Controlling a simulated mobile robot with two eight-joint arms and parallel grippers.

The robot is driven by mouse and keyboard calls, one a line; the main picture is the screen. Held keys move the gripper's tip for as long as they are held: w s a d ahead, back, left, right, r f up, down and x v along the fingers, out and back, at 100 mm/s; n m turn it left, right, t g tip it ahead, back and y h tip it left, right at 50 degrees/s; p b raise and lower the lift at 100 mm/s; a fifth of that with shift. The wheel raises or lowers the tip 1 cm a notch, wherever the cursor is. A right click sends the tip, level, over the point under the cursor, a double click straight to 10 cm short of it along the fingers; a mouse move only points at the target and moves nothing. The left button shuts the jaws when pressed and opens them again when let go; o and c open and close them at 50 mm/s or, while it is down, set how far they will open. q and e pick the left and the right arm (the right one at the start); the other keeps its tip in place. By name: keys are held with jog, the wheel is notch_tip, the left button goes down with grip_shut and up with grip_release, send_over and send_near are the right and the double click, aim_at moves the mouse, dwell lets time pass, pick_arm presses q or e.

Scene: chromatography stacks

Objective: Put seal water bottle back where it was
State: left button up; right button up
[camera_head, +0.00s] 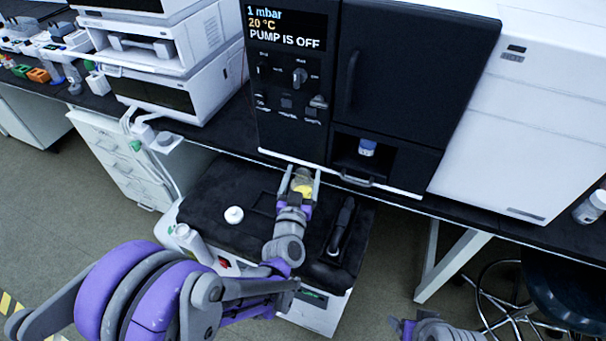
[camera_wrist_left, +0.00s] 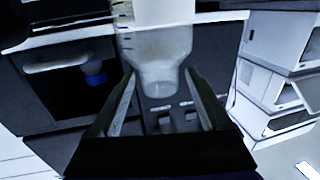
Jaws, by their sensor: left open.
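A translucent bottle with a narrowing neck, which looks like the seal water bottle, shows in the left wrist view (camera_wrist_left: 158,60). In the head view only a small yellowish and grey part of it (camera_head: 303,189) shows at my left gripper (camera_head: 301,180). My left gripper's fingers (camera_wrist_left: 160,105) are open, one on each side of the neck. The gripper is just in front of the black instrument's lower edge, above the black-topped unit. My right gripper (camera_head: 403,327) is only partly in view at the bottom edge, and its jaws are unclear.
A black instrument (camera_head: 290,140) reads "PUMP IS OFF". A blue-capped bottle (camera_head: 367,148) stands in its niche. A white cap (camera_head: 234,215) and a black handle-like item (camera_head: 342,228) lie on the black-topped unit (camera_head: 215,190). A stool (camera_head: 556,290) is at right.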

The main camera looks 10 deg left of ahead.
pick_arm(q)
jog(key=s+d+m+g+h, duration=0.2)
jog(key=s+h, duration=0.1)
jog(key=s, duration=0.9)
jog(key=s+a+f+n+g+y, duration=0.1)
jog(key=s+a+f+g, duration=0.2)
jog(key=s, duration=0.6)
jog(key=s+a+f+n+g+y, duration=0.1)
jog(key=s+a+f+g+y, duration=0.1)
jog(key=s+a+g, duration=0.4)
jog(key=s+f+g, duration=0.1)
jog(key=s+g, duration=0.1)
jog(key=s, duration=0.1)
jog(key=shift+f+b, duration=0.2)
jog(key=shift+b, duration=0.1)
